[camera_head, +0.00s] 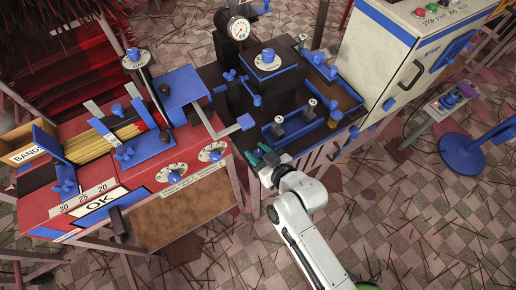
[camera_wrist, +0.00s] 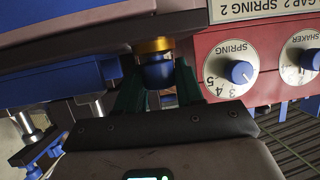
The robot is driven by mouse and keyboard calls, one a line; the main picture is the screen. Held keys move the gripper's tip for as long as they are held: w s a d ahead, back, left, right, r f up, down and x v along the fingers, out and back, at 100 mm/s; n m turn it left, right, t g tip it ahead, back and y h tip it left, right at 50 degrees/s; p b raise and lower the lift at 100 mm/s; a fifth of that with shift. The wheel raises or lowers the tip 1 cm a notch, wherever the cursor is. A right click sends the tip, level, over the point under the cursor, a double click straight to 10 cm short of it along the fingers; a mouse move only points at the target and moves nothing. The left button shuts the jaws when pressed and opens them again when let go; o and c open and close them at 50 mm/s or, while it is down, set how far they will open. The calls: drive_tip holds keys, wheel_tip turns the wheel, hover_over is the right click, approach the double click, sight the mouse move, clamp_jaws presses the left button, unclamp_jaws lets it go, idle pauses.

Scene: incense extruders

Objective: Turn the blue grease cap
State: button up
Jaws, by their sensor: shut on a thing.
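The blue grease cap (camera_wrist: 157,72) shows in the wrist view as a small dark blue cup below a brass collar (camera_wrist: 152,46), under the edge of the machine. My gripper (camera_wrist: 159,92) has its dark green fingers on both sides of the cap, shut on it. In the head view my gripper (camera_head: 262,157) is at the front edge of the dark machine, beside the red bench. The cap cannot be made out there. The far side of the cap is hidden.
A white SPRING dial with a blue knob (camera_wrist: 240,72) and a SHAKER dial (camera_wrist: 308,60) sit close to the right in the wrist view. A blue-framed tray (camera_head: 290,125) lies above my gripper in the head view. The tiled floor at lower right is mostly free, with scattered sticks.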

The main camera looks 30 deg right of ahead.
drive_tip(key=shift+f+m+h, duration=0.1)
drive_tip(key=shift+m+h, duration=0.8)
drive_tip(key=shift+h, duration=0.1)
drive_tip(key=shift+f+m+h+b, duration=0.1)
drive_tip(key=shift+m+h+b, duration=0.3)
drive_tip(key=shift+m+h, duration=0.15)
drive_tip(key=m+g+h+b, duration=0.1)
drive_tip(key=m+h+b, duration=0.1)
drive_tip(key=h+b, duration=0.1)
drive_tip(key=shift+m, duration=0.25)
drive_tip(key=shift+a+m+g+h+b, duration=0.1)
drive_tip(key=shift+m+g+h+b, duration=0.35)
drive_tip(key=shift+m+h, duration=0.45)
drive_tip(key=shift+r+m+g+h+p, duration=0.4)
drive_tip(key=shift+m+g+h+p, duration=0.25)
drive_tip(key=shift+m+h+p, duration=0.35)
drive_tip(key=m+g+h+p, duration=0.2)
drive_tip(key=p, duration=0.2)
drive_tip(key=m+g, duration=0.1)
drive_tip(key=m+g+h+p, duration=0.1)
drive_tip(key=shift+f+m+g+h, duration=0.2)
drive_tip(key=shift+m+g+h, duration=0.05)
drive_tip(key=shift+m+g, duration=0.15)
drive_tip(key=shift+f+m+g+h, duration=0.1)
drive_tip(key=shift+m+g+h, duration=0.4)
drive_tip(key=shift+m+g, duration=1.05)
drive_tip(key=shift+g, duration=0.25)
